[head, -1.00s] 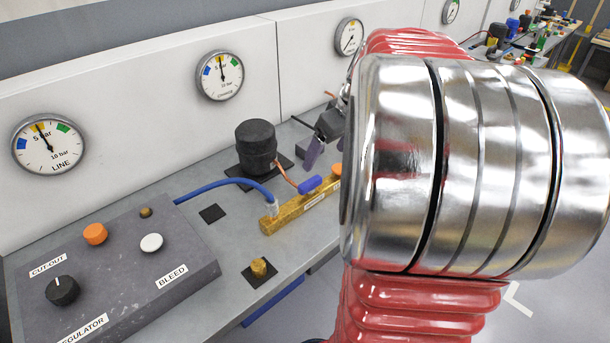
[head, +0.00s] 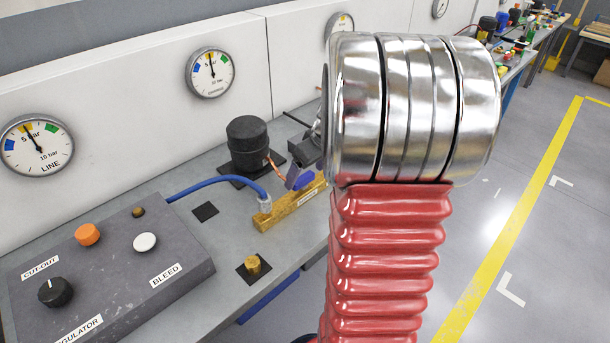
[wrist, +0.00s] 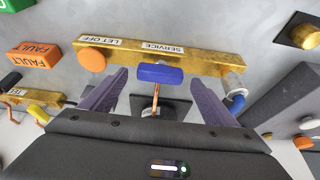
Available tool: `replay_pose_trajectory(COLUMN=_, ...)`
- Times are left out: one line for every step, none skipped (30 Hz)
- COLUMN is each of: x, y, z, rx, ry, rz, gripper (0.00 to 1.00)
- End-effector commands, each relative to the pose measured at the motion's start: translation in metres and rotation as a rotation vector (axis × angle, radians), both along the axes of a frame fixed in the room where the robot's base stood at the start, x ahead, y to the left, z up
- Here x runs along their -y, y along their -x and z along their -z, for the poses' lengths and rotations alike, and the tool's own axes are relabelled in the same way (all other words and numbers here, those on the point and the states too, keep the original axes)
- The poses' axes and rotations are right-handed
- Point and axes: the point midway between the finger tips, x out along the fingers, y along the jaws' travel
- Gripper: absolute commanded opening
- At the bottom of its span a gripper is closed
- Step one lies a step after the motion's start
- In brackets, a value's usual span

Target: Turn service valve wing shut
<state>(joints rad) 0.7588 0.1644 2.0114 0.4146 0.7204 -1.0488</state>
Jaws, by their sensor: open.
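The brass service manifold (head: 275,216) lies on the grey bench and crosses the top of the wrist view (wrist: 215,58), with SERVICE and LET OFF labels. The blue service valve wing (wrist: 160,74) stands crosswise by the SERVICE label, its long side along the bar. My gripper (wrist: 159,77) is open, with one purple finger on each side of the wing and a visible gap at both ends. In the head view my gripper (head: 298,178) is at the manifold and largely covers the wing. I cannot tell the exact height of the fingertips against the wing.
An orange LET OFF knob (wrist: 92,60) sits close beside the left finger. A blue hose (head: 215,181) joins the manifold's near end. A black cylinder (head: 248,143) stands behind. The control box (head: 190,262) and a brass fitting (head: 252,264) are nearer.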

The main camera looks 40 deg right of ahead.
Motion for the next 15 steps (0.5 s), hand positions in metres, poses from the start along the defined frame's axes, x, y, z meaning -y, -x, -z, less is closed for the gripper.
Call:
replay_pose_trajectory(x=0.000, y=-0.003, z=0.006, rx=-0.001, ry=-0.002, rz=-0.001, gripper=0.81)
replay_pose_trajectory(x=-0.001, y=-0.004, z=0.009, rx=-0.001, ry=-0.002, rz=0.000, gripper=0.81)
replay_pose_trajectory(x=-0.001, y=-0.005, z=0.013, rx=-0.001, ry=-0.002, rz=0.000, gripper=0.81)
replay_pose_trajectory(x=0.000, y=-0.006, z=0.015, rx=0.000, ry=-0.001, rz=0.001, gripper=0.81)
replay_pose_trajectory(x=0.000, y=-0.007, z=0.017, rx=0.000, ry=-0.001, rz=0.001, gripper=0.81)
replay_pose_trajectory(x=0.000, y=-0.008, z=0.019, rx=0.000, ry=-0.001, rz=0.000, gripper=0.81)
replay_pose_trajectory(x=0.000, y=-0.008, z=0.019, rx=0.000, ry=0.000, rz=0.000, gripper=0.81)
replay_pose_trajectory(x=-0.001, y=-0.009, z=0.020, rx=0.000, ry=0.000, rz=0.000, gripper=0.81)
replay_pose_trajectory(x=-0.001, y=-0.009, z=0.021, rx=0.000, ry=0.000, rz=0.000, gripper=0.81)
replay_pose_trajectory(x=0.000, y=-0.009, z=0.021, rx=0.000, ry=0.000, rz=0.000, gripper=0.81)
replay_pose_trajectory(x=0.000, y=-0.009, z=0.021, rx=0.000, ry=0.000, rz=0.000, gripper=0.81)
replay_pose_trajectory(x=0.000, y=-0.009, z=0.021, rx=0.001, ry=0.000, rz=0.000, gripper=0.81)
replay_pose_trajectory(x=0.000, y=-0.009, z=0.021, rx=0.001, ry=0.000, rz=0.000, gripper=0.81)
replay_pose_trajectory(x=0.000, y=-0.009, z=0.021, rx=0.001, ry=0.000, rz=0.000, gripper=0.81)
replay_pose_trajectory(x=0.000, y=-0.009, z=0.021, rx=0.001, ry=0.000, rz=0.000, gripper=0.81)
